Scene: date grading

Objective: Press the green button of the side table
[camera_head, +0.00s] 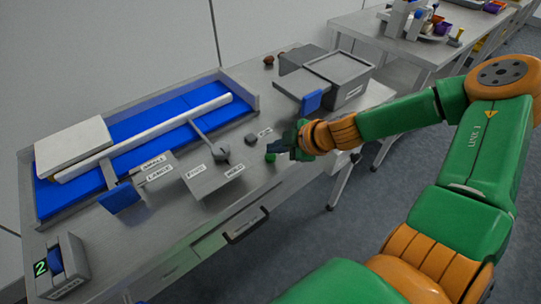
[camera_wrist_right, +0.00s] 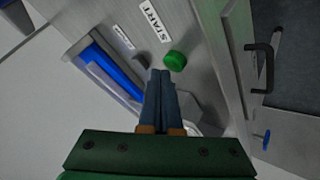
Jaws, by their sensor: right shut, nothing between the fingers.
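The green button (camera_head: 270,158) sits on the grey side table (camera_head: 255,185), near its front edge. In the right wrist view the round green button (camera_wrist_right: 175,61) stands beside a START label (camera_wrist_right: 155,24). My right gripper (camera_head: 278,149) reaches in from the right and is shut and empty. In the right wrist view its closed blue-grey fingertips (camera_wrist_right: 160,74) lie just below and left of the button in the picture. They look close to it, but I cannot tell whether they touch. My left gripper is not in view.
A dark knob (camera_head: 250,139) stands near the green button. A blue-lined tray (camera_head: 175,112), a lever (camera_head: 220,150) and labelled plates (camera_head: 208,178) lie to the left. A grey bin (camera_head: 338,72) stands behind. A drawer handle (camera_head: 245,228) is on the table's front.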

